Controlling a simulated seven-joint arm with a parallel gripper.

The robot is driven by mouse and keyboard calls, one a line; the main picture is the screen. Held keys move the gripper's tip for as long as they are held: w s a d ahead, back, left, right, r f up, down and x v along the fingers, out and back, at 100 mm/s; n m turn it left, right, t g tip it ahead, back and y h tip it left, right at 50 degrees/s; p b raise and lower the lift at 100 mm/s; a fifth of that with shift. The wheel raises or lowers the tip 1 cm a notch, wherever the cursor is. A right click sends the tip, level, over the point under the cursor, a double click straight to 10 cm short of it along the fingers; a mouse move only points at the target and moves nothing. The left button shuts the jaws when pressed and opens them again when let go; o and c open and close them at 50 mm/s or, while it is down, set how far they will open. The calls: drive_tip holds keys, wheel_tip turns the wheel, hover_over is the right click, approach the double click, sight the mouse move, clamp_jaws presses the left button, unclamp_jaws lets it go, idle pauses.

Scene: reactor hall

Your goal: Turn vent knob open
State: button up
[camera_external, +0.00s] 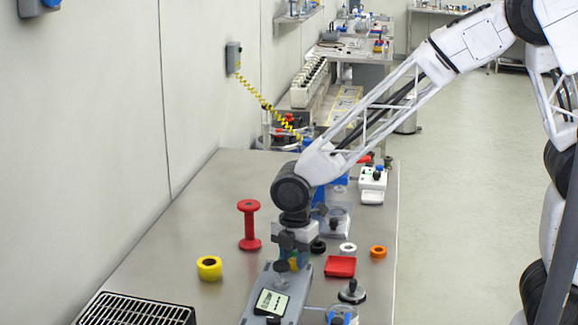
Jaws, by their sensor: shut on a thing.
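A grey panel unit (253,311) with a light display (271,302) stands at the near part of the steel bench. A dark knob (281,268) rises from the panel's far end; I take it for the vent knob. My gripper (291,264) points down at this end of the panel, with its jaws shut on the knob. The fingertips are small here and partly hidden, and the knob's turn angle cannot be read.
A black grate (135,312) lies front left. A wall stands left.

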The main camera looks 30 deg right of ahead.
sight(295, 260)
drive_tip(key=m, duration=0.4)
drive_tip(key=shift+m, duration=0.3)
drive_tip(key=m, duration=1.5)
drive_tip(key=o, duration=0.9)
drive_tip(key=shift+r, duration=0.1)
drive_tip(key=shift+r, duration=3.85)
